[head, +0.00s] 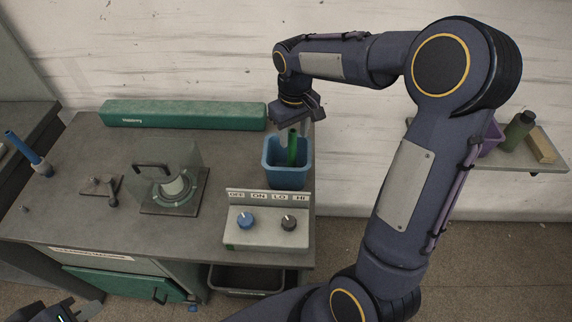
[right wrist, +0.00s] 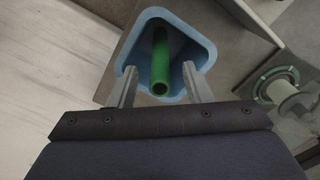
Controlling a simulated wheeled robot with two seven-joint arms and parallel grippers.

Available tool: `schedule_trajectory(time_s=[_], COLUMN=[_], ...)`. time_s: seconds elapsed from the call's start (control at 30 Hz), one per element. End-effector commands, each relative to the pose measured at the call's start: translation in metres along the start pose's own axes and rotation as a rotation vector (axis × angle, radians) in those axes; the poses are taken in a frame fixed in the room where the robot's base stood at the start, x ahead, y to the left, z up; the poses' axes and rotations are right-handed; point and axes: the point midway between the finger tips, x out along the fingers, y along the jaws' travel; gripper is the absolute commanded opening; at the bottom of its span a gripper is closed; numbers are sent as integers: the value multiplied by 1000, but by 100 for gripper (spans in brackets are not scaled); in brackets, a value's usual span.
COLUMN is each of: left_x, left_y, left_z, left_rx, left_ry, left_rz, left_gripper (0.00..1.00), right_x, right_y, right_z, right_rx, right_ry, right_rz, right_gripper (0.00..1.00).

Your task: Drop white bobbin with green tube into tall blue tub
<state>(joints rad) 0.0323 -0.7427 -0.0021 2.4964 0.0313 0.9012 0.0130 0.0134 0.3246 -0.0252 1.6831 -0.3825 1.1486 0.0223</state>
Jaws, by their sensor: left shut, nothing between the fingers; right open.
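A green tube (head: 292,148) stands up out of the tall blue tub (head: 286,178) at the table's right edge. In the right wrist view the green tube (right wrist: 160,60) leans inside the blue tub (right wrist: 205,46); no white winding shows on it, and its lower end is hidden. My right gripper (head: 292,130) is over the tub, its fingers reaching down toward the opening. In the wrist view its open fingers (right wrist: 160,70) lie on either side of the tube, apart from it. My left gripper (head: 72,312) is shut and empty at the bottom left, partly cut off.
A clear cover (head: 165,160) stands over a white spool (head: 175,185) on the table. A control box (head: 265,228) with two knobs is in front of the tub. A long green box (head: 183,114) lies along the back.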

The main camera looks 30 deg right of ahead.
Motion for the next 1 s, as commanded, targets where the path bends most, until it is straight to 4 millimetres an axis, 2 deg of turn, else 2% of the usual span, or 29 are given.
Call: schedule_trajectory(time_s=[0.17,0.4,0.53,0.7,1.0], left_x=[1,2,1,2,1], left_y=[0,-1,-1,-1,-1], left_z=[0,1,1,1,1], left_rx=[0,0,0,0,0], left_ry=[0,0,0,0,0], left_rz=[0,0,0,0,0], left_gripper=[0,0,0,0,0], right_x=[-14,-55,-71,-78,-78], right_y=[0,0,0,0,0], right_z=[-1,-1,-1,0,0], right_rx=[0,0,0,-1,0], right_ry=[4,5,3,0,0], right_rz=[1,0,0,-1,0], right_gripper=[45,45,45,45,45])
